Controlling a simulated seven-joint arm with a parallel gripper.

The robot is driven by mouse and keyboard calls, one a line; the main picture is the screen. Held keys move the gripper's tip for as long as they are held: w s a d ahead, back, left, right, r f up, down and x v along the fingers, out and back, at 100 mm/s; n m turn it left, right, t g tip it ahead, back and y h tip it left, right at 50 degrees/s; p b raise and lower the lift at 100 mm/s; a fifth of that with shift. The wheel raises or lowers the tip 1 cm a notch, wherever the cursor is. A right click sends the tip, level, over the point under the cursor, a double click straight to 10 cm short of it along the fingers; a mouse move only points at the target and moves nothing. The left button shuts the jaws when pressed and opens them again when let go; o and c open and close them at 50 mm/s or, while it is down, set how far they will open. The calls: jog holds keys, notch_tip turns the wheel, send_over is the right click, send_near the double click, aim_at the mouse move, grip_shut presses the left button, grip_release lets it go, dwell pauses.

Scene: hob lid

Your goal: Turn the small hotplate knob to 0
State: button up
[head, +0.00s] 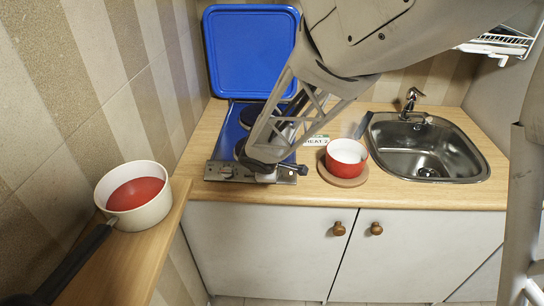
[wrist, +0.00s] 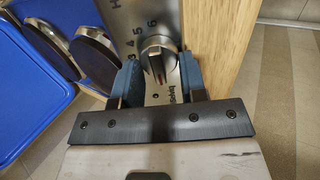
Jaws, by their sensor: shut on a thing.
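The hob's steel control panel (head: 215,170) runs along its front edge. A silver round knob (wrist: 157,48) stands on the panel in the wrist view, with a red mark on its side towards my gripper. The printed numbers 3, 4, 5 and 6 show around its far side; a 0 is not visible. My gripper (wrist: 160,80) has its two blue fingers on either side of the knob and is shut on it. In the head view my gripper (head: 264,172) is low at the panel's right part and hides this knob. Which hotplate the knob serves cannot be read.
The blue lid (head: 250,50) stands open behind the dark hotplates (wrist: 92,57). A red and white pot (head: 346,157) on a round wooden board is close to the right of my gripper. A sink (head: 425,150) is further right. A white pan (head: 131,196) sits on the left ledge.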

dwell(0.4)
jog(key=o, duration=0.9)
jog(key=shift+v, duration=3.9)
jog(key=shift+r, duration=0.1)
jog(key=s+d+r+m+g, duration=0.1)
jog(key=s+d+r+m, duration=0.2)
jog(key=d, duration=0.3)
jog(key=s+d+r+m+h, duration=0.1)
jog(key=s+d+r+m, duration=0.2)
jog(key=s+d, duration=0.15)
jog(key=s+d+r+m+g, duration=0.1)
jog(key=s+d+r+m, duration=0.2)
jog(key=d, duration=0.3)
jog(key=shift+s+d+r+m+g+y, duration=0.45)
jog(key=shift+s+d+m, duration=0.9)
jog(key=shift+s, duration=1.15)
jog(key=shift+s+d+r+m+y, duration=0.15)
jog(key=shift+s+d+r+m, duration=0.45)
jog(key=shift+s+d+m, duration=1.4)
jog(key=shift+s+d+r+m+g+y, duration=0.45)
jog(key=shift+s+m, duration=0.7)
jog(key=shift+s, duration=1.9)
